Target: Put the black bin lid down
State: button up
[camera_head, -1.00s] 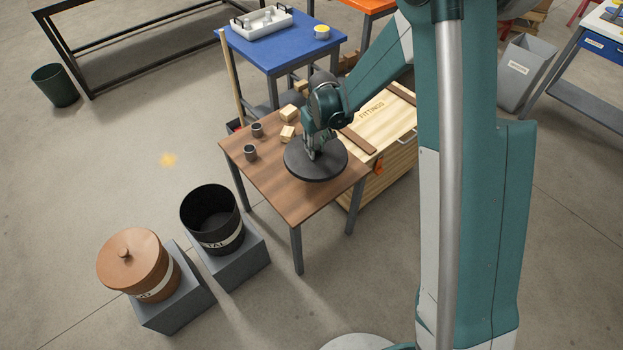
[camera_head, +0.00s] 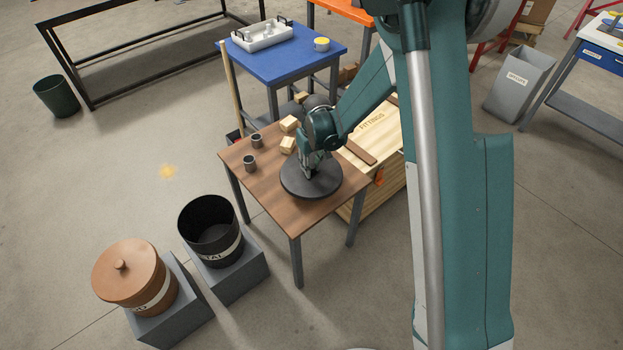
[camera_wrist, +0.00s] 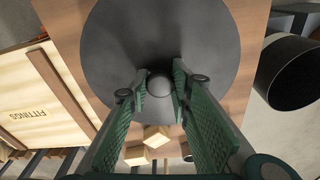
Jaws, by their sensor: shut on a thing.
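The black bin lid (camera_head: 322,186) is a dark round disc over the brown wooden table (camera_head: 264,192), near its right side. I cannot tell whether it touches the tabletop. My gripper (camera_head: 308,172) is above the lid's middle. In the wrist view, my gripper (camera_wrist: 160,88) has its green fingers on both sides of the lid's round knob (camera_wrist: 159,84), shut on it. The lid's wide face (camera_wrist: 160,35) fills the top of that view. The open black bin (camera_head: 209,226) stands on a grey block at the lower left, with no lid on it.
Two dark cups (camera_head: 249,162) and wooden blocks (camera_head: 288,145) are on the table behind and left of the lid. A wooden FITTINGS crate (camera_head: 375,148) adjoins on the right. A lidded copper-brown bin (camera_head: 130,275) stands left of the black bin. The table's front-left part is clear.

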aim_at(313, 167)
jog(key=shift+f, duration=1.05)
jog(key=shift+f+b, duration=0.65)
jog(key=shift+f, duration=1.2)
jog(key=shift+f, duration=0.15)
jog(key=o, duration=1)
jog(key=shift+c, duration=0.2)
jog(key=shift+s+d+r+p, duration=0.2)
jog(key=shift+r+p, duration=0.25)
jog(key=shift+r, duration=1.6)
jog(key=shift+s+d+r+p, duration=0.15)
jog(key=shift+r+p, duration=0.3)
jog(key=shift+r, duration=1.55)
jog(key=shift+s+d+r+p, duration=0.1)
jog(key=shift+s+r+p, duration=0.25)
jog(key=shift+r, duration=1.7)
jog(key=shift+w, duration=0.1)
